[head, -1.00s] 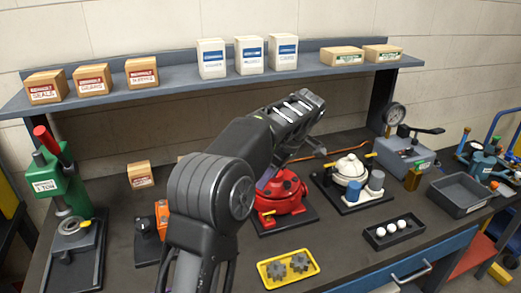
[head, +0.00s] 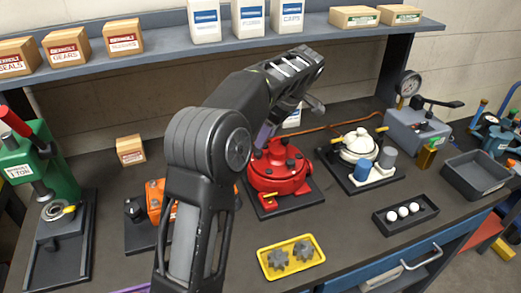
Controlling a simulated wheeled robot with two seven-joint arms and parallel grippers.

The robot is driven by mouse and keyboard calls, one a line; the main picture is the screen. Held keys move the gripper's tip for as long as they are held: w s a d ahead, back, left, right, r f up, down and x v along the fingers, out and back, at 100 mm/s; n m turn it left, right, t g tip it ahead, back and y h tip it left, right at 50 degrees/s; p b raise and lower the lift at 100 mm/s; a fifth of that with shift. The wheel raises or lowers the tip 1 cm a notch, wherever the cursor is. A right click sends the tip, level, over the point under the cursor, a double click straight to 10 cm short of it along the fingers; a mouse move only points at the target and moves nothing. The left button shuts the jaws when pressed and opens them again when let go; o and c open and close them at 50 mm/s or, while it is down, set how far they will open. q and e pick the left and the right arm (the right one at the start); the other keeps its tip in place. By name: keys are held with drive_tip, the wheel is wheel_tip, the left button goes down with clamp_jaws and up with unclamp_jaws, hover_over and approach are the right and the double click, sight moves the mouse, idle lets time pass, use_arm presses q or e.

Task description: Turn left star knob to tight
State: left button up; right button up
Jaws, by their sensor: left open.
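The red round motor housing (head: 281,176) stands on a dark plate in the middle of the bench, with black knobs on top and a yellow tag at its front. A black knob (head: 291,165) shows on its top; I cannot make out a star shape or which knob is the left one. My left gripper (head: 290,118) is open, above and behind the red housing; my own forearm hides most of it. It appears apart from the knobs. My right gripper is not in view.
An orange motor (head: 154,200) stands left, partly behind my arm. A white motor (head: 358,147) stands right. A yellow tray (head: 291,275) with two gears and a black tray (head: 405,231) with white balls lie in front. A green press (head: 50,170) stands far left.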

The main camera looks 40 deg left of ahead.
sight(260, 152)
use_arm(q)
drive_tip(key=shift+b+x, duration=0.4)
drive_tip(key=shift+x, duration=2.65)
drive_tip(key=shift+c, duration=0.4)
clamp_jaws()
